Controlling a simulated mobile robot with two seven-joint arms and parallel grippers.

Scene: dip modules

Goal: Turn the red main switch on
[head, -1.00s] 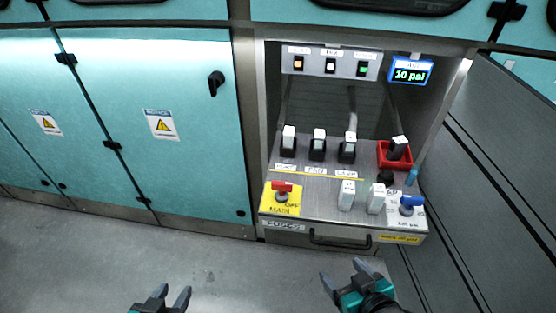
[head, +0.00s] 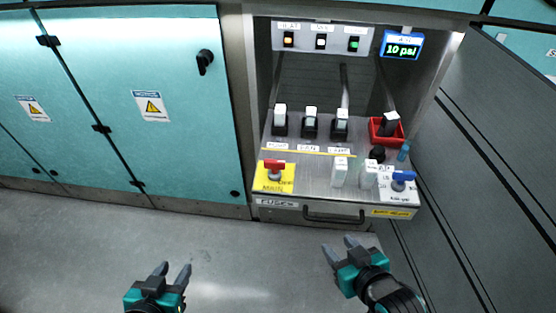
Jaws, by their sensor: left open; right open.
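The red main switch (head: 274,166) sits on a yellow plate (head: 268,186) marked MAIN and OFF, at the front left of the grey metal panel. Its red handle lies sideways across the picture, near the OFF lettering. My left gripper (head: 174,269) is open and empty, low in the head view, below and left of the switch and well apart from it. My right gripper (head: 340,246) is open and empty, below the panel's drawer and to the right of the switch. Neither gripper touches anything.
The panel also carries several modules with white tops, a red tray (head: 374,137) with a module, and a blue-handled valve (head: 403,178). A drawer handle (head: 334,219) is on the front. A display (head: 402,46) reads 10 psi. Teal cabinets (head: 130,60) stand left; the floor in front is clear.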

